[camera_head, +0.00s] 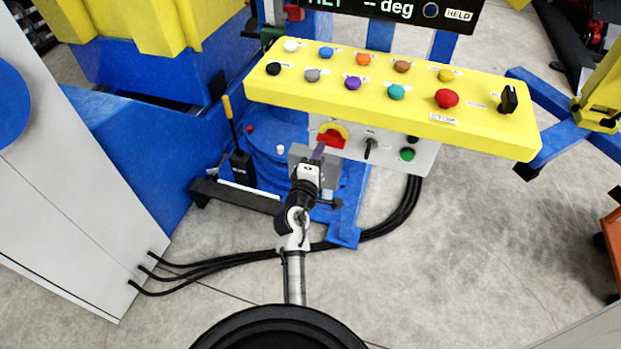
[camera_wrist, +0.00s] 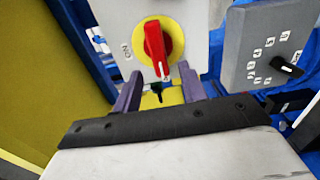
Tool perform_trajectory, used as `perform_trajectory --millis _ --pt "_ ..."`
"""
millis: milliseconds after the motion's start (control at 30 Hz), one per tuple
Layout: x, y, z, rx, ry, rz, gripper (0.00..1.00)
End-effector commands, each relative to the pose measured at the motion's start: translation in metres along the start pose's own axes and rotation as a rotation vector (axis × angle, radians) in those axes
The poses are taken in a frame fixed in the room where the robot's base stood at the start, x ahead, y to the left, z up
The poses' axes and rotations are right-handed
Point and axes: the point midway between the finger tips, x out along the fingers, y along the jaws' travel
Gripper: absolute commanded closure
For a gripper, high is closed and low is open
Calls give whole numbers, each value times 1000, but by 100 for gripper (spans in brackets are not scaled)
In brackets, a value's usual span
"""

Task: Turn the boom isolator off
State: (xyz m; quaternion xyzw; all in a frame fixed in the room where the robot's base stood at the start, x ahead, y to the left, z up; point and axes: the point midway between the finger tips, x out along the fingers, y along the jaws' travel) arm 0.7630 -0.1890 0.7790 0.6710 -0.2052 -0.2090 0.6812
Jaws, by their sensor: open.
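The boom isolator is a red rotary handle on a round yellow plate, mounted on a light grey panel. It shows in the wrist view (camera_wrist: 154,46) and in the head view (camera_head: 331,138), where my gripper partly covers it. In the wrist view the handle stands roughly upright in the picture, and an "ON" label lies on the panel to its left. My gripper (camera_wrist: 160,72) has its two purple fingers spread apart, with nothing held between them. The fingertips lie just below the handle in the wrist view; contact cannot be told. My gripper also shows in the head view (camera_head: 318,153).
A yellow console (camera_head: 395,88) with coloured buttons overhangs the grey panel. A black switch (camera_head: 370,146) and a green button (camera_head: 407,155) sit right of the isolator. A grey box with a numbered dial (camera_wrist: 285,66) stands at right in the wrist view. Black cables (camera_head: 385,225) run below.

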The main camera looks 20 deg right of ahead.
Motion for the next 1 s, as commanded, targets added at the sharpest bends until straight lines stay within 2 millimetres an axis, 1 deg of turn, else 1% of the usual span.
perform_trajectory --millis 33,200,300,400,600,1000 --pt "-13 -4 -1 -1 4 0 58" --pt "-50 -4 -1 -1 3 -1 58" --pt "-67 -3 0 -1 3 -1 58" --pt "-78 -3 -1 -1 2 -1 58" --pt "-88 -1 0 -1 1 0 58" --pt "-88 0 0 -1 1 0 58"
